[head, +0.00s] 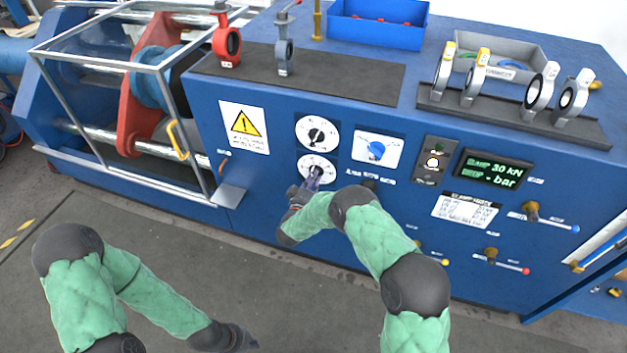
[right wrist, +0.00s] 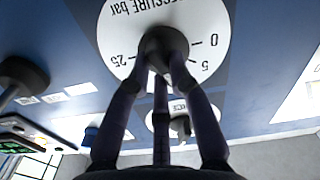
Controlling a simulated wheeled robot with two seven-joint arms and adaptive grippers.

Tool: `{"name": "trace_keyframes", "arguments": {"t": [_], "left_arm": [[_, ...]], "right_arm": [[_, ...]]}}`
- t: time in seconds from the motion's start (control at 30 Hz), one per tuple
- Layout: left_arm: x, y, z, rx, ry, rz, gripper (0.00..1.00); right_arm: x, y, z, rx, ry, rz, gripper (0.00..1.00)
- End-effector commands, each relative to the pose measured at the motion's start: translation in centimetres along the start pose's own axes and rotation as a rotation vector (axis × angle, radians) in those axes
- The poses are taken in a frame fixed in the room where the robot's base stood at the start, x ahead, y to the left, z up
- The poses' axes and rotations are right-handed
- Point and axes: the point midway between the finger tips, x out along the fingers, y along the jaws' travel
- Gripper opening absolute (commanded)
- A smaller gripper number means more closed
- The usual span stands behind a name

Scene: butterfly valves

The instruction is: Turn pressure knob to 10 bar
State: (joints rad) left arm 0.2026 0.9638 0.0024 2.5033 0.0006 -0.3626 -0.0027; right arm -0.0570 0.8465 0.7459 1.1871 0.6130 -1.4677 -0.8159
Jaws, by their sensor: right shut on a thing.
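The pressure knob (right wrist: 163,48) is a dark round knob on a white dial (right wrist: 112,40) marked "PRESSURE bar"; 0, 5 and 25 are legible in the right wrist view. My right gripper (right wrist: 163,60) is shut on this knob, its fingers touching the knob's sides. The fingers hide part of the dial and the knob's pointer cannot be made out. In the head view the pressure dial (head: 318,164) is the lower of two white dials, with my right gripper (head: 313,180) at it. My left gripper (head: 243,342) hangs low over the floor, away from the panel; its jaws are unclear.
Another dial (head: 317,133) with a black knob is just above. A lit display (head: 492,168) reads about 30 kN and "- bar". Levers (head: 540,218) stick out at the panel's right. Butterfly valves (head: 540,88) and a blue bin (head: 378,22) stand on top.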

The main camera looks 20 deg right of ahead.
Motion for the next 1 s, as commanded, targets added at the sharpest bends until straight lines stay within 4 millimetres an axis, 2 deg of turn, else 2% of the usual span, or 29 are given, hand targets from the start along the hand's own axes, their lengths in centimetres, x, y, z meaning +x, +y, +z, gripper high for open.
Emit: {"name": "trace_keyframes", "arguments": {"t": [0.27,0.3,0.37,0.4,0.77,0.87,1.0], "left_arm": [[0.0,0.0,0.0,0.0,0.0,0.0,0.0],[0.0,0.0,0.0,0.0,0.0,0.0,0.0],[0.0,0.0,0.0,0.0,0.0,0.0,0.0],[0.0,0.0,0.0,0.0,0.0,0.0,0.0],[0.0,0.0,0.0,0.0,0.0,0.0,0.0],[0.0,0.0,0.0,0.0,0.0,0.0,0.0],[0.0,0.0,0.0,0.0,0.0,0.0,0.0]], "right_arm": [[-0.1,-0.1,0.1,-0.001,-0.002,-0.002,0.0],[-0.1,-0.1,0.1,-0.001,-0.002,-0.002,0.24],[-0.1,-0.1,0.1,-0.001,-0.002,-0.002,0.41],[-0.1,-0.1,0.1,-0.001,-0.002,-0.002,0.45],[-0.2,0.0,0.0,-0.001,0.0,-0.001,0.45],[-1.1,-0.1,-0.1,-0.001,0.001,-0.002,0.45],[-3.4,-0.1,0.0,-0.003,0.0,-0.004,0.45]]}}
